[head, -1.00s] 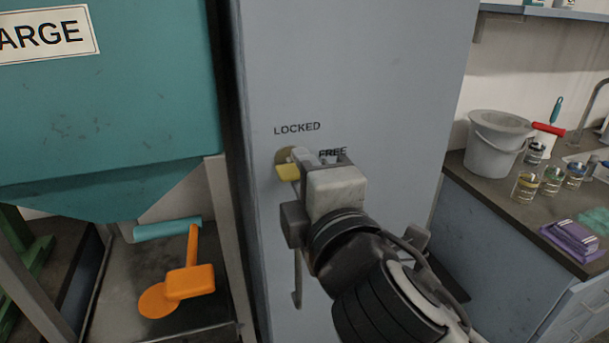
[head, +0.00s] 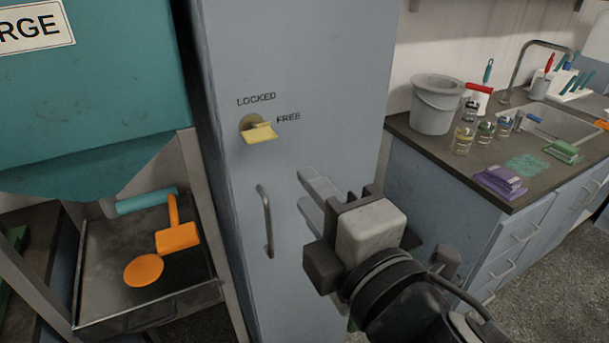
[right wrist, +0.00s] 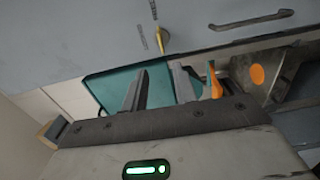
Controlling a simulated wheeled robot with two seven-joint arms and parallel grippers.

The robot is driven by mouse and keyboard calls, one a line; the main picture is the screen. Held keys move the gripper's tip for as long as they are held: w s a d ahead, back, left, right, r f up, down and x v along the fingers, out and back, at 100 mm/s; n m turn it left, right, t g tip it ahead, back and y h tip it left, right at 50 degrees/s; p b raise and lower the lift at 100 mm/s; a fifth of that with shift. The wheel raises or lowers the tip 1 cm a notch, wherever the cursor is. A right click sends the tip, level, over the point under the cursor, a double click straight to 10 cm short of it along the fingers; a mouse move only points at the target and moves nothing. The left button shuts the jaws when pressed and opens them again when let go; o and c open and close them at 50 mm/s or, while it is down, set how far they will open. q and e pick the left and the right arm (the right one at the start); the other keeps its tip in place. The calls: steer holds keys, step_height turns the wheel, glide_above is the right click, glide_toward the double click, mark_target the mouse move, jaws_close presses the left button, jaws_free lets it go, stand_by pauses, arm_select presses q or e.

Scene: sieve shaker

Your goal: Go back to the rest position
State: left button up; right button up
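My right gripper (head: 316,200) is in front of the grey-blue cabinet, to the right of its handle and below the yellow knob (head: 259,132). The knob sits between the LOCKED and FREE labels, with its lever pointing to the right. In the right wrist view, the two fingers (right wrist: 160,88) stand apart with nothing between them. The knob (right wrist: 162,40) shows beyond the fingers there, apart from them. My left gripper is in neither view.
The cabinet (head: 300,60) has a vertical handle (head: 265,222). At left, an orange tool (head: 176,232) lies in a metal tray (head: 100,265) under a teal hopper (head: 90,100). At right, a counter (head: 430,150) holds a grey bucket (head: 436,104), several jars and a sink.

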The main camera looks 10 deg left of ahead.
steer(key=shift+s+d, duration=0.45)
steer(key=shift+s, duration=0.05)
steer(key=shift+w+f, duration=0.1)
steer(key=shift+f, duration=0.05)
steer(key=w+d+f+m+h, duration=0.2)
steer(key=d+f+m, duration=0.2)
steer(key=f+m, duration=0.3)
steer(key=w+d+f+m+h, duration=0.25)
steer(key=f+m, duration=0.35)
steer(key=f, duration=0.3)
steer(key=s+d+f+m+g+h, duration=0.1)
steer(key=s+d+f+m, duration=0.2)
steer(key=d+f, duration=0.2)
steer(key=s+d+f+m+g+h, duration=0.1)
steer(key=s+d+f+m, duration=0.3)
steer(key=f, duration=0.4)
steer(key=s+d+f+m+g+h, duration=0.1)
steer(key=s+d+f+m+h, duration=0.1)
steer(key=d+f, duration=0.3)
step_height(320, 180, down, 2)
steer(key=shift+s+d+f+m, duration=0.15)
steer(key=shift+s+d+m, duration=0.25)
steer(key=shift+s+m, duration=0.4)
steer(key=shift+h, duration=0.25)
